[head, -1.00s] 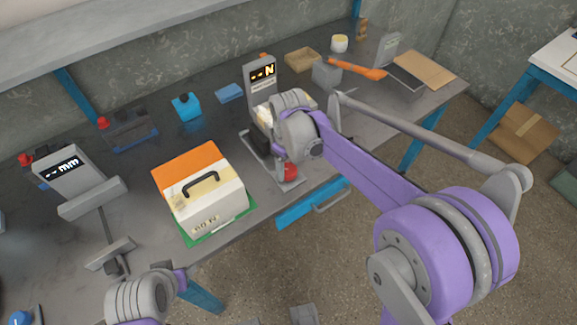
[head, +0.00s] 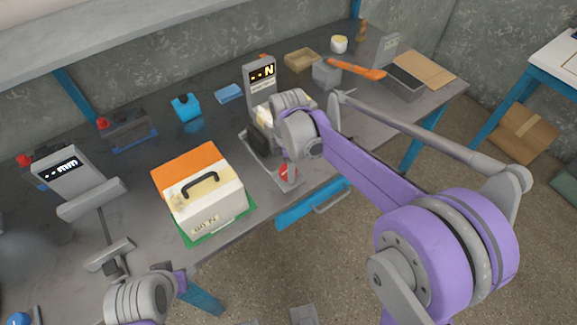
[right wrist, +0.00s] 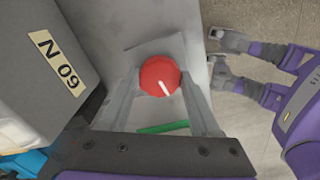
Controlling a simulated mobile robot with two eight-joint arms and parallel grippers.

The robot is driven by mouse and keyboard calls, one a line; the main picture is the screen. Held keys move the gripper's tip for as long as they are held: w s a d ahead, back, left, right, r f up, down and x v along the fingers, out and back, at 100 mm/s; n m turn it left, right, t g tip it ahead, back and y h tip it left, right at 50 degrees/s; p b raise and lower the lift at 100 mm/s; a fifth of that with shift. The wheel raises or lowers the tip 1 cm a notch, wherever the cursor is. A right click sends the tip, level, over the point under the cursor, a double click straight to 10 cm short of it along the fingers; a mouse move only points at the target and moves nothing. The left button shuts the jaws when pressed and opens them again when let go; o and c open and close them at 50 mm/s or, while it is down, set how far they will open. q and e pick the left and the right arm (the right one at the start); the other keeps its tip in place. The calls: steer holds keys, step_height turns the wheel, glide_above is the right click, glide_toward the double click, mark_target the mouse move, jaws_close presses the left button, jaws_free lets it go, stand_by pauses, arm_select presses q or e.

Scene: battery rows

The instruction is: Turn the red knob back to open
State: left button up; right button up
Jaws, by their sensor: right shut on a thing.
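The red knob (right wrist: 158,75) has a white pointer line, which points down and slightly right in the right wrist view. It sits on a grey plate at the front of the far tester (head: 261,82), and the knob also shows in the head view (head: 286,173). My right gripper (right wrist: 160,88) is shut on the knob, one finger on each side. The far tester's display reads N.
An orange and cream case (head: 200,190) with a black handle stands on a green mat (head: 248,204) left of the knob. A second tester (head: 68,175) stands at the far left. A blue drawer (head: 312,205) is under the table's front edge.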

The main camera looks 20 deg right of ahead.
steer(key=n, duration=0.4)
steer(key=shift+n, duration=0.4)
steer(key=n, duration=0.3)
steer(key=shift+w+n, duration=0.1)
steer(key=shift+n, duration=0.2)
steer(key=n, duration=0.3)
steer(key=shift+n, duration=2.1)
steer(key=o, duration=1.4)
step_height(320, 180, up, 11)
steer(key=shift+f+p, duration=0.1)
steer(key=shift+p, duration=0.25)
